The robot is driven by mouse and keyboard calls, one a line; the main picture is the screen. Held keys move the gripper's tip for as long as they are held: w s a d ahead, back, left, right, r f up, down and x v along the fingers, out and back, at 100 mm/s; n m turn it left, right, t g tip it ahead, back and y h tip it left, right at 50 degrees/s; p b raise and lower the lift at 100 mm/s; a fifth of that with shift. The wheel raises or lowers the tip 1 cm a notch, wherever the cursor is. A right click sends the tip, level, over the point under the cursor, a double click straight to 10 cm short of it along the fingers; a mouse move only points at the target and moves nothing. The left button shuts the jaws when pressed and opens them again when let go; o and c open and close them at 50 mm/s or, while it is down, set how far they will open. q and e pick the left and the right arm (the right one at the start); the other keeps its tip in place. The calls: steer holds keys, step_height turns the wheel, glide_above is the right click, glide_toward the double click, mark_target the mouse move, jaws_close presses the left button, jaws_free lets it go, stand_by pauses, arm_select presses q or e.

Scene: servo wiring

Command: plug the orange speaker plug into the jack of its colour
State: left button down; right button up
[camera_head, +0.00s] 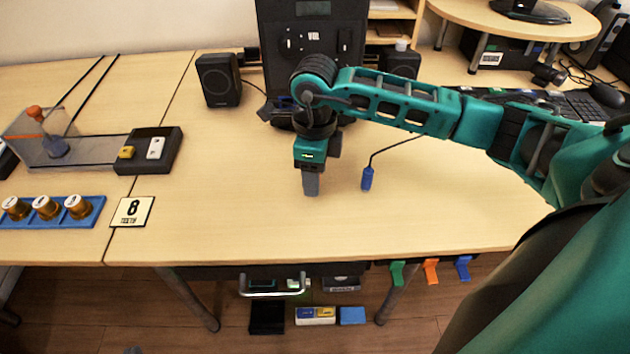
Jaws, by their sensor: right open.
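My right gripper (311,185) comes in from the right and points down above the middle of the table. Its fingers are seen edge-on; it is open, and nothing shows between them. A blue plug (367,179) on a dark cable is on the table just right of the gripper, apart from it. I cannot make out an orange plug. A dark panel (272,50) stands at the back behind my arm, which hides its lower part. Black speakers (218,81) stand beside it, the right one (401,64) partly behind my arm. No jack colours can be told. My left gripper is not in view.
Coloured hooks (431,271) hang under the front edge. The table front is clear.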

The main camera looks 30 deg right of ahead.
steer(key=shift+f, duration=0.15)
steer(key=shift+c, duration=0.3)
jaws_close()
